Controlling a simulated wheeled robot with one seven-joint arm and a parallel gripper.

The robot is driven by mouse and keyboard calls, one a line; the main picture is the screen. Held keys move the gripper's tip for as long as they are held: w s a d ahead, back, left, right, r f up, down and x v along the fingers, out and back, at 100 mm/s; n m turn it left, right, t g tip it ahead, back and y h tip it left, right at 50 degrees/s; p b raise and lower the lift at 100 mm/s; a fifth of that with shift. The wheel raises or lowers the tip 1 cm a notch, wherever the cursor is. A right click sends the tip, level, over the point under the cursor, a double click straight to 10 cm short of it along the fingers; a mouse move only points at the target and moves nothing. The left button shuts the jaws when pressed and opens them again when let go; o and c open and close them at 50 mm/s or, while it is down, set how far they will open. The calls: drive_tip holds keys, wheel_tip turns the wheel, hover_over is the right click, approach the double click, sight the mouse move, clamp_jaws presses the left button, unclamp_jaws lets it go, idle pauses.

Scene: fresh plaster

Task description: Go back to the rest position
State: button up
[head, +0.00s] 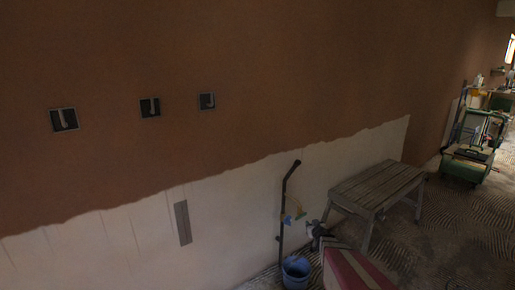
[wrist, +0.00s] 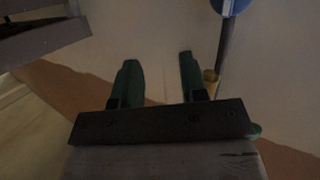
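My gripper (wrist: 157,62) shows in the wrist view as two green fingers standing apart. It is open, and I see nothing between the fingers but the wall surface behind. The wrist view is turned, with the blue bucket (wrist: 229,5) at its top edge and part of a grey bench (wrist: 40,38) at the upper left. The head view does not show my gripper or arm.
A half-plastered wall (head: 300,90) bears three dark switch boxes (head: 150,107). A wooden bench (head: 375,187), a dark pipe (head: 283,205), a blue bucket (head: 296,271) and a red-striped object (head: 352,270) stand along it. A green cart (head: 468,160) is far right.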

drive_tip(key=s+a+r+g, duration=0.3)
drive_tip(key=s+g, duration=0.2)
drive_tip(key=s, duration=0.4)
drive_tip(key=s+a+r+m+g+h, duration=0.1)
drive_tip(key=s+a+r+g, duration=0.2)
drive_tip(key=s, duration=0.7)
drive_tip(key=s+a+r+m+g, duration=0.1)
drive_tip(key=s+a+r+g, duration=0.2)
drive_tip(key=s+g, duration=0.4)
drive_tip(key=shift+s+a+r+h, duration=0.4)
drive_tip(key=shift+s+a, duration=0.2)
drive_tip(key=shift+s, duration=0.55)
